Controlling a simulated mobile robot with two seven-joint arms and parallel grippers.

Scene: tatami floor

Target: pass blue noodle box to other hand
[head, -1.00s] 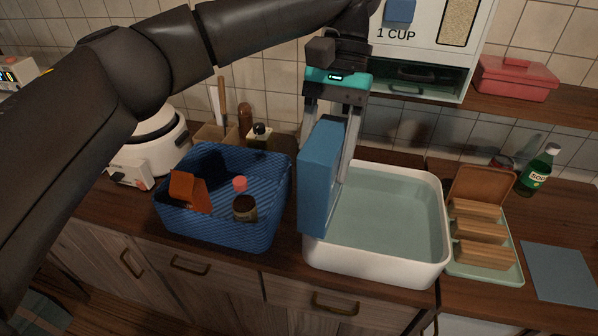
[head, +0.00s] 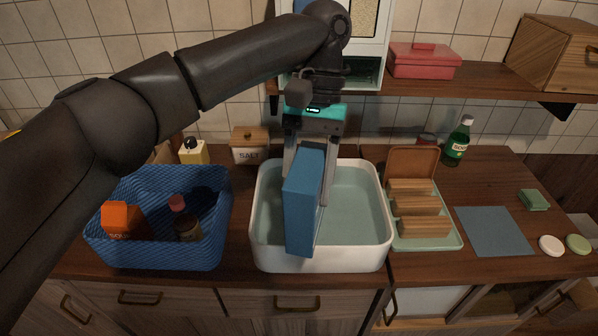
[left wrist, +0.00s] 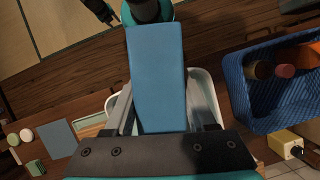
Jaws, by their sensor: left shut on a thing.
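The blue noodle box (head: 304,205) is a tall, narrow blue carton. It hangs upright from my left gripper (head: 310,165), which is shut on it. In the head view, the box appears in front of the left half of the white basin (head: 262,250), its lower end near the front rim. In the left wrist view, the box (left wrist: 157,75) lies between the fingers of my left gripper (left wrist: 160,120) and hides part of the basin.
A blue basket (head: 150,255) with an orange carton (head: 122,220) and bottles stands left of the basin. A tray with wooden-looking blocks (head: 420,205) stands to its right. A salt box (head: 250,146) is behind.

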